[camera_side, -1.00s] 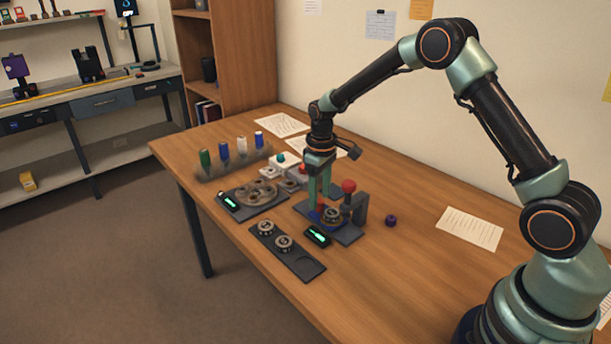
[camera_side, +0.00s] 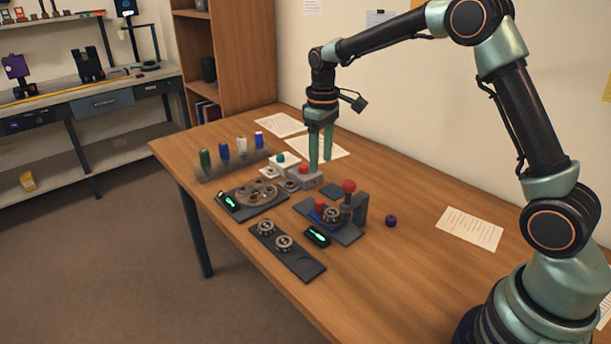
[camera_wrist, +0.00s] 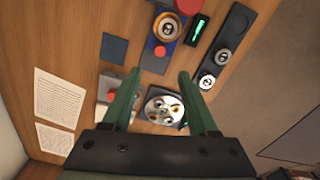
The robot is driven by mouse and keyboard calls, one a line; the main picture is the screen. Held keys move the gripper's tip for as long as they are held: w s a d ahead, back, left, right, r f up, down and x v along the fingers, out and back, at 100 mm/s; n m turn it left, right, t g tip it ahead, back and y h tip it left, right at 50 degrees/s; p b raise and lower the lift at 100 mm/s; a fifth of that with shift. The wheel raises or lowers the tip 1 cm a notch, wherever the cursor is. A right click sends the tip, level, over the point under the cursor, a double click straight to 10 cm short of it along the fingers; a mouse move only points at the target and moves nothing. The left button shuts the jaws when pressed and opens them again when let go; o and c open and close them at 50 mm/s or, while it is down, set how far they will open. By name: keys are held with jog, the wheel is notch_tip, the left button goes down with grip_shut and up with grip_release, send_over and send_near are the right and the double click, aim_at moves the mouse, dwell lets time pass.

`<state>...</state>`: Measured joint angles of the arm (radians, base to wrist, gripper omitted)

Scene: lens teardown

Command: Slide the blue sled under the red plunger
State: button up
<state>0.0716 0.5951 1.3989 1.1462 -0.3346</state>
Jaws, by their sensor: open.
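The blue sled (camera_side: 316,215) lies on the dark press base. It carries a small red knob (camera_side: 320,203) and a metal ringed lens part (camera_side: 332,215). The sled also shows in the wrist view (camera_wrist: 149,49). The red plunger (camera_side: 348,186) stands upright just right of the lens part; in the wrist view (camera_wrist: 188,4) its top is cut by the frame edge. I cannot tell whether the lens part is directly under it. My gripper (camera_side: 321,165) is open and empty, raised behind the sled and clear of it. Its fingers show in the wrist view (camera_wrist: 160,74).
A grey box with a red button (camera_side: 304,172) is just below my fingers. A tray with a round plate (camera_side: 258,193) is to the left; a dark strip with two ringed parts (camera_side: 285,250) is in front. A purple knob (camera_side: 391,221) lies right. The table's right side is mostly clear.

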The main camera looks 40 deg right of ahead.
aim_at(319, 200)
jog(key=shift+w, duration=0.1)
jog(key=shift+f, duration=0.15)
notch_tip(319, 200, down, 12)
jog(key=shift+r, duration=0.1)
jog(key=shift+c, duration=0.3)
grip_shut()
dwell(1.4)
